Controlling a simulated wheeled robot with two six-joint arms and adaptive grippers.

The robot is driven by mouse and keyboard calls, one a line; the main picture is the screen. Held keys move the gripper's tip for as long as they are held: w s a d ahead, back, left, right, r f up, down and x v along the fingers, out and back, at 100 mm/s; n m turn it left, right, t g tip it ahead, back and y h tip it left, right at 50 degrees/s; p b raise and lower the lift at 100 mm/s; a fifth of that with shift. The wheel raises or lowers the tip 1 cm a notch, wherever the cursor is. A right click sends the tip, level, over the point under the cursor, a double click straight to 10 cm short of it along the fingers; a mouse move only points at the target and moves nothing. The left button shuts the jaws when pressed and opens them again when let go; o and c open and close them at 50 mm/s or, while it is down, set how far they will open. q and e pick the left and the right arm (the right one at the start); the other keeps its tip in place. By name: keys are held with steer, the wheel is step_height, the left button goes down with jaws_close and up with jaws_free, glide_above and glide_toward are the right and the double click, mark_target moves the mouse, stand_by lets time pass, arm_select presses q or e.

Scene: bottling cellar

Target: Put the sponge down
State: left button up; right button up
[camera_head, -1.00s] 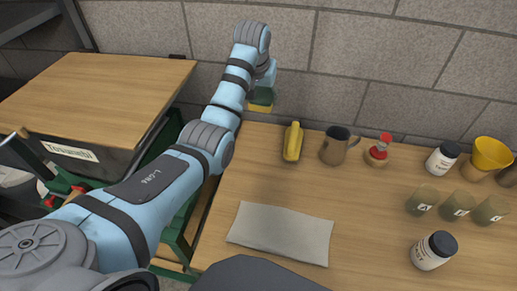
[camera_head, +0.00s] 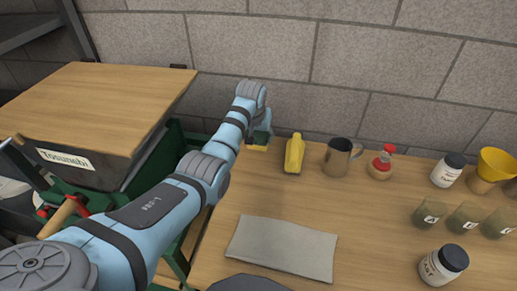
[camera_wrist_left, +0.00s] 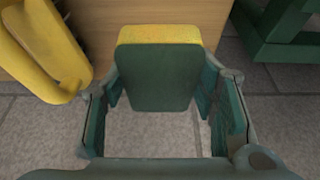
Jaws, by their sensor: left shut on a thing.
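The sponge (camera_head: 257,148), yellow on one side and dark green on the other, is at the table's far left corner. My left gripper (camera_head: 261,133) is shut on it. In the left wrist view the sponge (camera_wrist_left: 158,75) sits between the two fingers (camera_wrist_left: 162,95) of the gripper, with its green face toward the camera and its yellow edge at the top. It overlaps the table's edge in that view. Whether it touches the wooden table (camera_head: 205,245) is hard to tell. My right gripper is not in view.
A yellow object (camera_head: 294,155) stands just right of the sponge. A brown mug (camera_head: 338,158) and a red-topped item (camera_head: 381,164) follow along the wall. A grey cloth (camera_head: 283,247) lies at the front. Bare wood lies between cloth and mug.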

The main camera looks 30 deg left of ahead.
mark_target(259, 154)
arm_select(q)
step_height(259, 154, down, 4)
steer(key=shift+f, duration=0.15)
steer(key=shift+f+b, duration=0.3)
steer(key=shift+f, duration=0.1)
steer(key=o, duration=1.3)
steer(key=shift+r+b, duration=0.1)
steer(key=shift+b, duration=0.3)
steer(key=p+v, duration=0.1)
steer(key=v, duration=0.1)
steer(key=p+v, duration=0.2)
steer(key=v, duration=0.1)
steer(key=shift+s+r+p, duration=0.2)
steer(key=shift+s+p, duration=0.1)
steer(key=v, duration=0.3)
steer(key=p+v, duration=0.1)
steer(key=v, duration=0.5)
steer(key=shift+s+p, duration=0.3)
